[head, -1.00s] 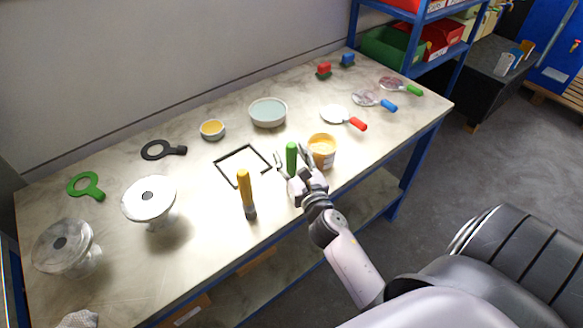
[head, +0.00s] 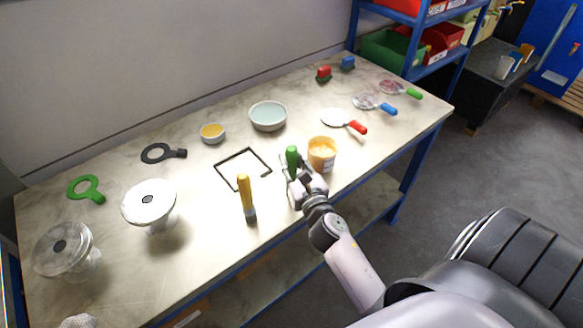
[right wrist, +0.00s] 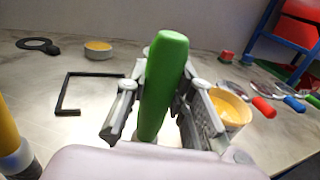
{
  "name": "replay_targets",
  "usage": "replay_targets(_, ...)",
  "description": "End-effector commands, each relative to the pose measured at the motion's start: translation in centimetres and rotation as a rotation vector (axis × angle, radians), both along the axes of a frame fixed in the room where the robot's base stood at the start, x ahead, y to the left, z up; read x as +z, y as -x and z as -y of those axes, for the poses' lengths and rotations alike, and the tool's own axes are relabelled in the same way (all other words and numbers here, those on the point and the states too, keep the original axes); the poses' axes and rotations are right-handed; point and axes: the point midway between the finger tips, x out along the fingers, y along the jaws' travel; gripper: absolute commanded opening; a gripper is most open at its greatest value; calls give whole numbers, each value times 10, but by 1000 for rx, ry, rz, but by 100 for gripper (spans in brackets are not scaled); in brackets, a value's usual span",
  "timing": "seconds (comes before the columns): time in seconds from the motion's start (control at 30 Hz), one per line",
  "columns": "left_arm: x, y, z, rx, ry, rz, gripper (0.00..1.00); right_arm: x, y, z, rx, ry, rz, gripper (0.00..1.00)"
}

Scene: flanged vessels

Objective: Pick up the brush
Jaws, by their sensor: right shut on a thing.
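A green-handled tool (head: 292,158), apparently a brush, stands upright near the front of the table; its lower end is hidden. My right gripper (head: 298,176) is shut on it, just left of the orange tub. In the right wrist view, the green handle (right wrist: 164,85) rises between the two fingers (right wrist: 155,110), tilted slightly right at the top. A second upright tool with a yellow handle and grey lower end, also brush-like (head: 246,195), stands apart to the left. It shows partly at the left edge of the right wrist view (right wrist: 10,140). My left gripper is not seen.
The tub of orange-yellow content (head: 321,155) stands close right of my right gripper. A black square frame (head: 228,158) lies to its left. Bare table (head: 205,245) lies front left.

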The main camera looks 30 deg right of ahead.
Motion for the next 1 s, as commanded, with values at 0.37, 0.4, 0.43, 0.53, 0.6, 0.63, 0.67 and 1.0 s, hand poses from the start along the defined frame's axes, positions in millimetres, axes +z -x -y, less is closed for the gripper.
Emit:
replay_targets(0.37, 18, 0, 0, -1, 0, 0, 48, 40, 0, 0, 4, 7, 3, 0)
replay_targets(0.4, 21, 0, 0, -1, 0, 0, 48, 50, 0, 0, 4, 7, 5, 0)
replay_targets(0.43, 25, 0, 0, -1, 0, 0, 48, 60, 0, 0, 5, 9, 6, 0)
replay_targets(0.53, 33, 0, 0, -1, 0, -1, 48, 92, -1, 0, 6, 10, 7, 0)
replay_targets(0.6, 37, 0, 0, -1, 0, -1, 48, 112, -1, 0, 5, 7, 8, 0)
replay_targets(0.63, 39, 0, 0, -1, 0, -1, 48, 120, 0, -1, 6, 7, 7, 0)
replay_targets(0.67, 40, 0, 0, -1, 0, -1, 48, 129, 0, -1, 5, 7, 7, 0)
replay_targets(1.0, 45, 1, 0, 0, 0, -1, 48, 191, 0, 0, 1, 2, 4, 0)
